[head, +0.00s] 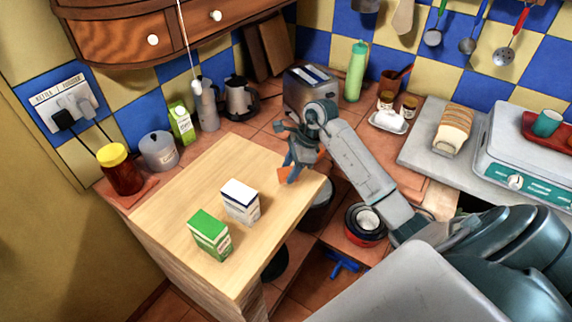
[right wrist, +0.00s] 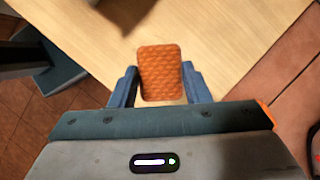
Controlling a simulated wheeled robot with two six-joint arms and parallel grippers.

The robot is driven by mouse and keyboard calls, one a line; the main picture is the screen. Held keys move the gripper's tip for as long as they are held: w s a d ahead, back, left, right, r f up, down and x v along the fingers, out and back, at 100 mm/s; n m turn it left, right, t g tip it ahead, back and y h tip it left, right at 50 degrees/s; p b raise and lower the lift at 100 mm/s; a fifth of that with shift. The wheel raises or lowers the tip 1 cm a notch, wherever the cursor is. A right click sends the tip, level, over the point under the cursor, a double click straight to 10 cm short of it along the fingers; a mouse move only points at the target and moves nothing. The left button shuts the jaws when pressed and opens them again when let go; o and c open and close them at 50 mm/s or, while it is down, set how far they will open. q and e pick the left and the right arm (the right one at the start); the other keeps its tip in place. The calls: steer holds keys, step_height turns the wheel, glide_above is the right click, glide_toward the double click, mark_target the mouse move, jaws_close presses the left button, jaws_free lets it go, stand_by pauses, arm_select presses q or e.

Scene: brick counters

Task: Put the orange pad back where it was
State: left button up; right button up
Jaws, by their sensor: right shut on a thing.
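The orange pad (right wrist: 161,72) is a small textured rectangle with rounded corners. In the right wrist view it sits between the two blue fingers of my right gripper (right wrist: 161,88), which is shut on it. In the head view my right gripper (head: 292,170) points down at the far right corner of the light wooden table (head: 170,205). A bit of the orange pad (head: 283,175) shows beside the fingers there. I cannot tell whether the pad touches the tabletop. My left gripper is not in view.
A toaster (head: 305,90) is beyond my gripper. The tabletop's middle is clear.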

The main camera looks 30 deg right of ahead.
mark_target(286, 169)
steer(key=w, duration=0.2)
steer(key=shift+w+d+f+p, duration=0.15)
steer(key=shift+w+d+p, duration=0.05)
steer(key=shift+w+p, duration=0.2)
steer(key=shift+f+p, duration=0.35)
step_height(286, 169, down, 2)
steer(key=shift+f+p, duration=0.1)
steer(key=shift+p, duration=0.6)
steer(key=shift+f, duration=0.35)
steer(key=shift+f+b, duration=0.15)
steer(key=shift+b, duration=0.15)
steer(key=o, duration=0.9)
